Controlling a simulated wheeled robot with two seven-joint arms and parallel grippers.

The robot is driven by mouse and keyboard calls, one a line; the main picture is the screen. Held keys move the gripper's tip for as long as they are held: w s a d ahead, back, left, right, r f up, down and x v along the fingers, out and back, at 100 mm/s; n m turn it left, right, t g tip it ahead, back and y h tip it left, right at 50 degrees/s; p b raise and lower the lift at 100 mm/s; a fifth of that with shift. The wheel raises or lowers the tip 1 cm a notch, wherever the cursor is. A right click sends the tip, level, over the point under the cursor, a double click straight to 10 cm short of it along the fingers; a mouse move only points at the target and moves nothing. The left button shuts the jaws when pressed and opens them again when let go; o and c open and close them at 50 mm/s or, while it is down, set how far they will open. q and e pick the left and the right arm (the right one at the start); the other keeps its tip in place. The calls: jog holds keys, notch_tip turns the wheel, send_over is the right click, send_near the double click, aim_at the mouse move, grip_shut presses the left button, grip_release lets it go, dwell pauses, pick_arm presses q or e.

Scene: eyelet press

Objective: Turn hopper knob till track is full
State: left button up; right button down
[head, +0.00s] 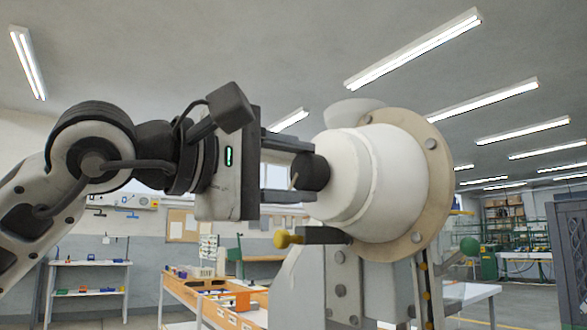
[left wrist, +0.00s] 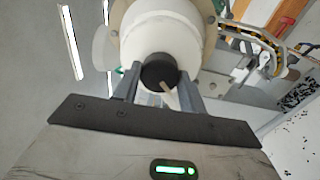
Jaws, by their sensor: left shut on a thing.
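The black hopper knob (head: 314,172) sticks out from the left end of the white round hopper (head: 385,180), which has a beige bolted flange. My left gripper (head: 300,172) is shut on the knob, with a finger above and a finger below it. In the left wrist view the knob (left wrist: 159,72) sits between the two fingers, with a pale pointer on it. The track (head: 425,290) runs down below the flange and shows some yellow bits; how full it is cannot be told. My right gripper is not in view.
An orange-sided workbench (head: 215,300) is behind at lower left.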

pick_arm(q)
jog(key=shift+m, duration=1)
jog(key=o, duration=1)
jog(key=b+v, duration=0.2)
jog(key=v, duration=1.4)
jog(key=shift+w+a+f, duration=0.1)
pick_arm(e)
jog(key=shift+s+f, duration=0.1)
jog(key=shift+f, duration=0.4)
